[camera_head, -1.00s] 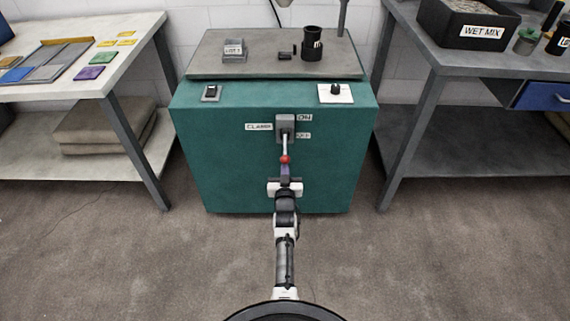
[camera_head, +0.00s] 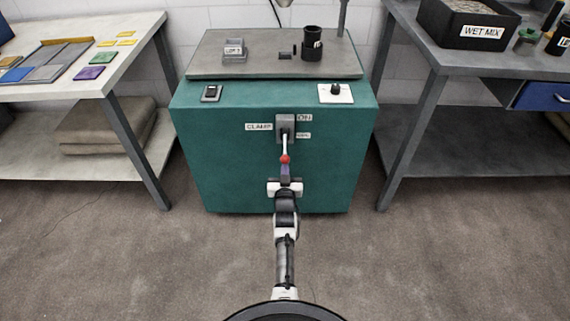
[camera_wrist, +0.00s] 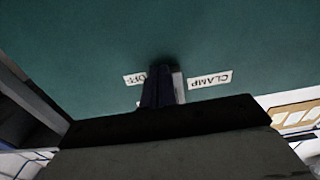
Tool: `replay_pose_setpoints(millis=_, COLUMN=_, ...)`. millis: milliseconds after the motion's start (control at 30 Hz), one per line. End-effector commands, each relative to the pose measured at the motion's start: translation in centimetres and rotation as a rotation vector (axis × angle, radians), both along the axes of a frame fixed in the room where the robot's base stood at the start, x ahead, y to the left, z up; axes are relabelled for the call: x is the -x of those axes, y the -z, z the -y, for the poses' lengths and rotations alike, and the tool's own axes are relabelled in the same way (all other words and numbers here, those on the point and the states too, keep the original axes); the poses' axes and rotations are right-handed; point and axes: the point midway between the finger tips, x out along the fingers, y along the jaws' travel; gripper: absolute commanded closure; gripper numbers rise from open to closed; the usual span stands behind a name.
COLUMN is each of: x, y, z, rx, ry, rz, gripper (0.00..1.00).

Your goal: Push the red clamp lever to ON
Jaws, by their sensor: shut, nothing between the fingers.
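The clamp lever (camera_head: 285,148) is a light stick with a red knob (camera_head: 285,159), set in a grey switch plate (camera_head: 285,126) on the front of the green cabinet. In the head view it points down, toward the OFF label and away from the ON label (camera_head: 304,118). My gripper (camera_head: 285,172) is shut and empty, just below the red knob; I cannot tell whether it touches it. In the wrist view my dark fingers (camera_wrist: 160,88) point at the cabinet front between the upside-down OFF (camera_wrist: 134,79) and CLAMP (camera_wrist: 211,79) labels. The red knob is hidden there.
The green cabinet (camera_head: 230,165) also bears a black rocker switch (camera_head: 211,93) and a white dial plate (camera_head: 336,93). A light table (camera_head: 130,70) stands at left and a grey table (camera_head: 450,55) at right. The floor beside my arm is clear.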

Motion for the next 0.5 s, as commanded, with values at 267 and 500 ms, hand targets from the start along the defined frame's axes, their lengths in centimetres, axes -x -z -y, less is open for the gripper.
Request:
replay_pose_setpoints(millis=267, x=0.0, y=-0.4, z=0.0, rx=0.000, ry=0.000, rz=0.000, gripper=1.00)
replay_pose_setpoints(millis=500, x=0.0, y=-2.2, z=0.0, rx=0.000, ry=0.000, rz=0.001, gripper=1.00)
